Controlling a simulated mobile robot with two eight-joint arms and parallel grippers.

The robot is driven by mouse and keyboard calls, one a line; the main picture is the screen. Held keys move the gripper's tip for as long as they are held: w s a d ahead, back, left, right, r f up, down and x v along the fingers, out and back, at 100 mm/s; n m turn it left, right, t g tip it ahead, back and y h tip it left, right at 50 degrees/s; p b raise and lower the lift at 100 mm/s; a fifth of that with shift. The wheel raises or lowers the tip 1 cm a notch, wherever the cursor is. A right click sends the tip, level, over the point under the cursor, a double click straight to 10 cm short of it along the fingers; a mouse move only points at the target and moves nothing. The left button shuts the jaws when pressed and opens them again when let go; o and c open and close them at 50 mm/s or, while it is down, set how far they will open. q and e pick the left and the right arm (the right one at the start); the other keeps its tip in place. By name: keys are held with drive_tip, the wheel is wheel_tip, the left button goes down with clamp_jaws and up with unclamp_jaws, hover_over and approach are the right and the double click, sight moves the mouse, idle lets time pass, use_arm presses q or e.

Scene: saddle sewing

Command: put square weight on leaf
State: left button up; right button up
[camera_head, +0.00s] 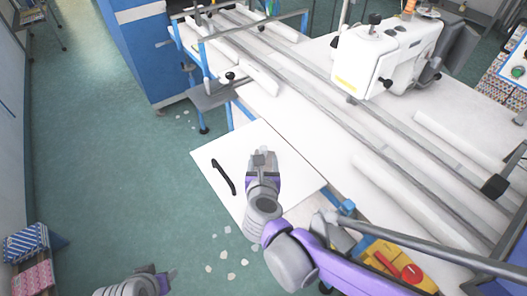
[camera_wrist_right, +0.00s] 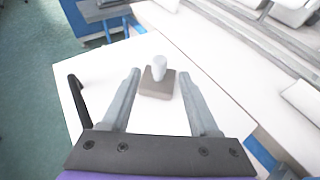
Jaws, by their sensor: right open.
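The square weight (camera_wrist_right: 157,84) has a flat brown-grey square base and a pale round knob on top. In the right wrist view it is upright over the white leaf (camera_wrist_right: 88,78), near its right edge, and appears to rest on it. My right gripper (camera_wrist_right: 163,88) is open, with its fingers on either side of the weight and gaps showing. In the head view the leaf (camera_head: 215,158) is a white panel, and my right gripper (camera_head: 263,158) is above it, hiding most of the weight. My left gripper (camera_head: 168,280) is at the bottom left, away from the leaf; its fingers are unclear.
A black curved handle (camera_head: 223,177) lies on the leaf's left part. A long white table with rails (camera_head: 330,95) and a white sewing machine (camera_head: 385,55) lies behind and right. A yellow-and-red item (camera_head: 395,265) is at lower right. Pale scraps lie on the open green floor.

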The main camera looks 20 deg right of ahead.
drive_tip(key=shift+s+a+r, duration=0.15)
drive_tip(key=shift+s+r, duration=0.05)
drive_tip(key=shift+s, duration=0.3)
drive_tip(key=a+r+n+t+y, duration=0.4)
drive_tip(key=r+n, duration=0.3)
drive_tip(key=n, duration=0.8)
drive_tip(key=s+f+n+g+y, duration=0.1)
drive_tip(key=s+f+n+g, duration=0.1)
drive_tip(key=n, duration=0.4)
drive_tip(key=s+f+n+g+y, duration=0.1)
drive_tip(key=s+f+n+g, duration=0.2)
drive_tip(key=s+f+n, duration=0.2)
drive_tip(key=s+d+f+n+g+y, duration=0.1)
drive_tip(key=s+f+n+g, duration=0.1)
drive_tip(key=n, duration=0.5)
drive_tip(key=shift+s+d+f+n+g, duration=0.1)
drive_tip(key=shift+s+f+n+g, duration=0.05)
drive_tip(key=shift+s+f, duration=0.3)
drive_tip(key=shift+s+f+n+g, duration=0.15)
drive_tip(key=shift+s+f, duration=0.1)
drive_tip(key=shift+s, duration=0.3)
drive_tip(key=s+d+f+n+g+h, duration=0.3)
drive_tip(key=s+d+f+n+g, duration=0.1)
drive_tip(key=s+d, duration=0.4)
drive_tip(key=shift+s+f+n, duration=0.15)
drive_tip(key=shift+f+n, duration=0.65)
drive_tip(key=shift+c, duration=0.9)
drive_tip(key=shift+s, duration=0.1)
